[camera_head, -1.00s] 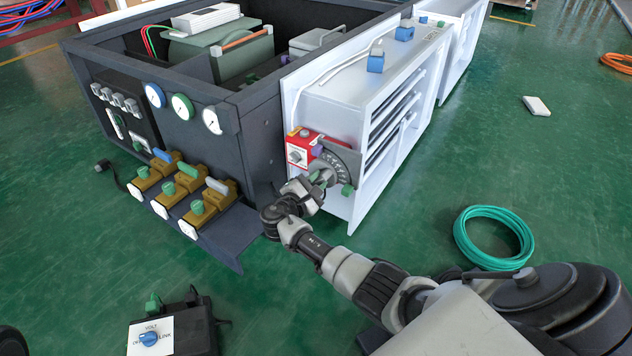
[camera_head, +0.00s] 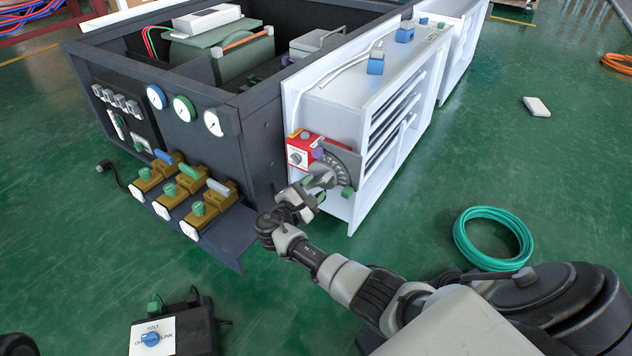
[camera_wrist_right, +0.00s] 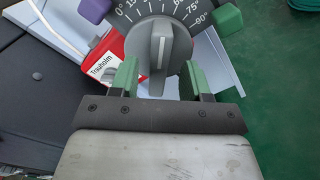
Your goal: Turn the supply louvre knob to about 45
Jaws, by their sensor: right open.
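The supply louvre knob (camera_head: 321,178) is a grey round knob with a raised bar, on a dark dial plate (camera_head: 343,163) at the white cabinet's near end. In the right wrist view the knob (camera_wrist_right: 158,50) has its bar and pale line running up and down the picture. Numbers from 0 to 90 ring its upper side; it hides the middle ones. My right gripper (camera_wrist_right: 160,78) is open, its green fingers apart on either side of the knob's lower edge. It also shows just below the knob in the head view (camera_head: 313,197). My left gripper is out of view.
A purple block (camera_wrist_right: 94,10) and a green block (camera_wrist_right: 229,19) flank the dial. A red box (camera_head: 299,152) sits at its left. The dark housing (camera_head: 240,243) with brass valves stands left of my arm. A green hose coil (camera_head: 493,262) lies on the floor at right.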

